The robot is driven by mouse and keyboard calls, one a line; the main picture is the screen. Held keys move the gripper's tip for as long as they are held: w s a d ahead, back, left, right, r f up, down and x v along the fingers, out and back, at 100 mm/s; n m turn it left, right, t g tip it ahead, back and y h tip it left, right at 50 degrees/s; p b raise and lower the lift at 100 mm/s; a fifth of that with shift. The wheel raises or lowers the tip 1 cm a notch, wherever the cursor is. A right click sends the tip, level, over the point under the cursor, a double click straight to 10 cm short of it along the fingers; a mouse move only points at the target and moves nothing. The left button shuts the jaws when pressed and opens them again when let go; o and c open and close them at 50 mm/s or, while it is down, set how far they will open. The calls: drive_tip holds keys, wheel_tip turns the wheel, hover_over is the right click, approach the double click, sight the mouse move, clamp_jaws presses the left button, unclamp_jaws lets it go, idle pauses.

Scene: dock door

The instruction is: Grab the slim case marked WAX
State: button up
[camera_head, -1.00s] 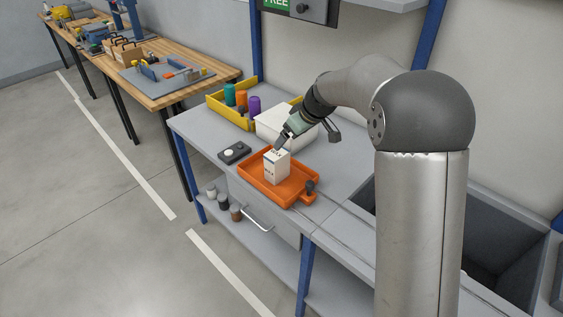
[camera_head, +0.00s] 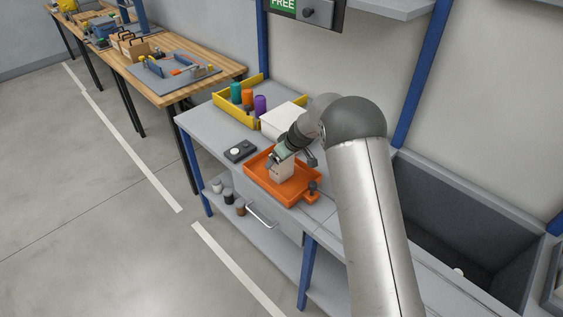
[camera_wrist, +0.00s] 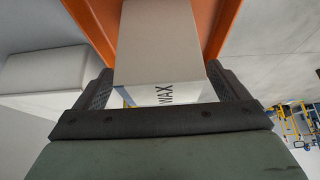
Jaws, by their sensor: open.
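The slim case marked WAX (camera_wrist: 160,45) is a pale upright box. Its printed word shows near its edge in the wrist view. In the head view the case (camera_head: 282,171) stands in the orange tray (camera_head: 303,194). My gripper (camera_head: 275,160) is at the top of the case. In the wrist view my gripper (camera_wrist: 160,90) is open, with one finger on either side of the case. I cannot tell whether either finger touches it. Part of the case is hidden behind my gripper in the head view.
A white box (camera_head: 284,121) stands behind the tray. A yellow bin (camera_head: 222,103) with colored cylinders is at the back. A dark control box (camera_head: 240,151) lies left of the tray. A deep grey basin (camera_head: 440,205) is at the right.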

drive_tip(key=shift+x, duration=1)
drive_tip(key=c, duration=1.3)
drive_tip(key=shift+o, duration=0.2)
drive_tip(key=shift+r, duration=0.1)
